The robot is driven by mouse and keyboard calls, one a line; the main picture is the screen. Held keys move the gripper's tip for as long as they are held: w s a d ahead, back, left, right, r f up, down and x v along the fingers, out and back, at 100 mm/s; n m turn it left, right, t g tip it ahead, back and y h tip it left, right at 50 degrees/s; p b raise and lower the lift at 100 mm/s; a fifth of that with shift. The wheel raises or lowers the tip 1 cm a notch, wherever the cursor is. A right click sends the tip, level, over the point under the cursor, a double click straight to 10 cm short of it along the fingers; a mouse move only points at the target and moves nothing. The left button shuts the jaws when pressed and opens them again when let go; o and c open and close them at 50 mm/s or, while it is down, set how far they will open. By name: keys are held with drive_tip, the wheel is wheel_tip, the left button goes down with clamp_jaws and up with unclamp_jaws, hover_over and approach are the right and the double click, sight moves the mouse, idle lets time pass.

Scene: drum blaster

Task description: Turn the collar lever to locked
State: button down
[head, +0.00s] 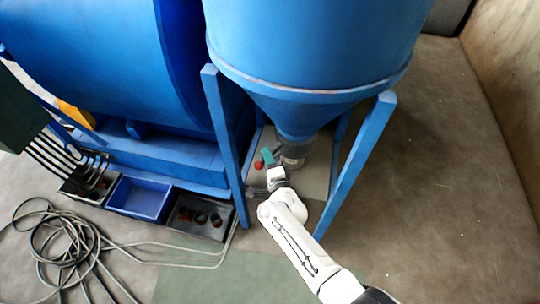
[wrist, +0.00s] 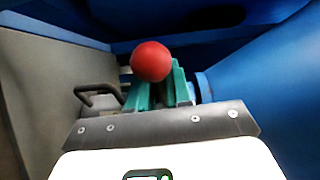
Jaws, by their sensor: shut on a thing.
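The collar (head: 293,152) is a grey ring at the bottom of the blue hopper cone. Its lever ends in a red ball knob (head: 258,165), which also shows large in the wrist view (wrist: 151,61). My gripper (head: 268,158) is at the collar, with its teal fingers (wrist: 160,88) shut on the lever just by the knob. The lever's shaft is mostly hidden by the fingers and the knob. The lock marking cannot be read.
Blue hopper legs (head: 355,165) stand on both sides of my arm. A blue drum (head: 110,60) stands at left, above a blue bin (head: 140,198) and dark trays (head: 200,217). A coiled hose (head: 55,245) lies on the floor. A dark handle (wrist: 97,92) shows beside the fingers. The floor at right is clear.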

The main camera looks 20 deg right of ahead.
sight(259, 169)
drive_tip(key=w+m+h, duration=0.1)
drive_tip(key=w+h, duration=0.1)
drive_tip(key=w+a+m+g+h+b, duration=0.1)
drive_tip(key=w+m+h, duration=0.1)
drive_tip(key=h, duration=0.1)
idle(0.3)
drive_tip(key=c, duration=1.1)
unclamp_jaws()
drive_tip(key=shift+s+a, duration=0.1)
drive_tip(key=p+v, duration=0.4)
drive_tip(key=v, duration=0.6)
drive_tip(key=shift+s+a, duration=0.2)
drive_tip(key=shift+s, duration=0.15)
